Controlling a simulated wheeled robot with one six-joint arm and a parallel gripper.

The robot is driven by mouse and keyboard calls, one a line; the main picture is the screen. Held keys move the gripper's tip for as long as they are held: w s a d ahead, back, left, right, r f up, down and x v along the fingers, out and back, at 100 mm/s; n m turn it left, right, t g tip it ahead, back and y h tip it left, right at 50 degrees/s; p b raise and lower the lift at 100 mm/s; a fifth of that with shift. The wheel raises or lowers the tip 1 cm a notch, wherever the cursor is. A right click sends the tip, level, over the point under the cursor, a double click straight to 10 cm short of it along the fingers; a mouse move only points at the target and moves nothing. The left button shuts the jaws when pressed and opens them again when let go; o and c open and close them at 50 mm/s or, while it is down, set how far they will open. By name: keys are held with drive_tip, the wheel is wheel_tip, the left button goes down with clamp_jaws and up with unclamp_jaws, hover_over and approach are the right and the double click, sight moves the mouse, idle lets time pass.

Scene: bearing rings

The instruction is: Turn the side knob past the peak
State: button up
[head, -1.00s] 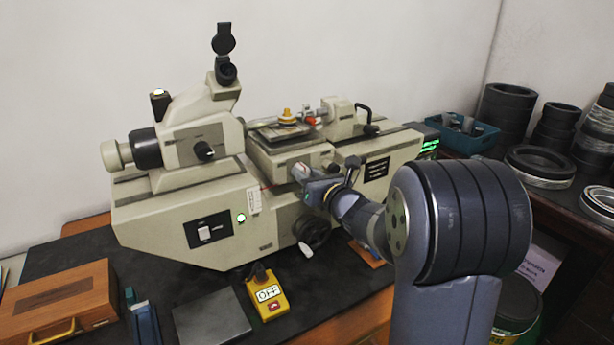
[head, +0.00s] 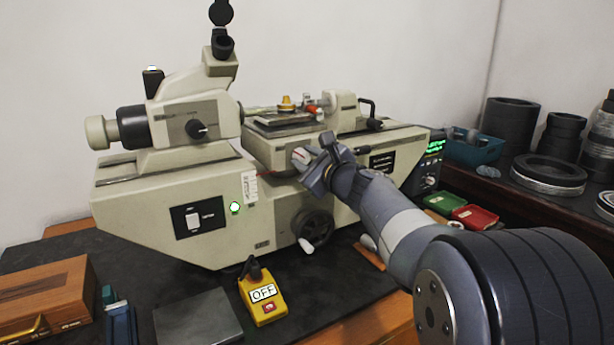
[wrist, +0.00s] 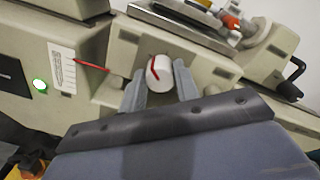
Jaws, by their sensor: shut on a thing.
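The side knob (wrist: 160,76) is a white cylinder with a red mark on its end, on the front of the cream measuring machine (head: 262,208). It shows in the wrist view between the two grey fingers of my gripper (wrist: 159,92). My gripper is shut on the knob. In the head view my gripper (head: 308,165) reaches the machine's front below the stage, and the knob (head: 299,155) is partly hidden by it. A thin red pointer (wrist: 92,67) lies left of the knob, beside a white scale plate (wrist: 62,67).
A black handwheel (head: 313,226) sits below the knob. A yellow switch box (head: 262,296) marked OFF stands on the dark mat in front. A digital readout (head: 433,150) with green digits is at the machine's right. Black rings (head: 548,172) stand on the right bench.

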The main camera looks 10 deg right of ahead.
drive_tip(key=n+b, duration=0.4)
drive_tip(key=shift+f+b, duration=0.3)
drive_tip(key=n+b, duration=0.3)
drive_tip(key=n, duration=0.1)
drive_tip(key=shift+a+r+b, duration=0.1)
drive_tip(key=shift+r+b, duration=0.05)
drive_tip(key=shift+b, duration=0.15)
drive_tip(key=shift+n, duration=0.5)
drive_tip(key=o, duration=1)
drive_tip(key=shift+r, duration=0.1)
drive_tip(key=shift+s, duration=0.1)
drive_tip(key=b+v, duration=0.1)
drive_tip(key=v, duration=0.9)
drive_tip(key=shift+s, duration=0.3)
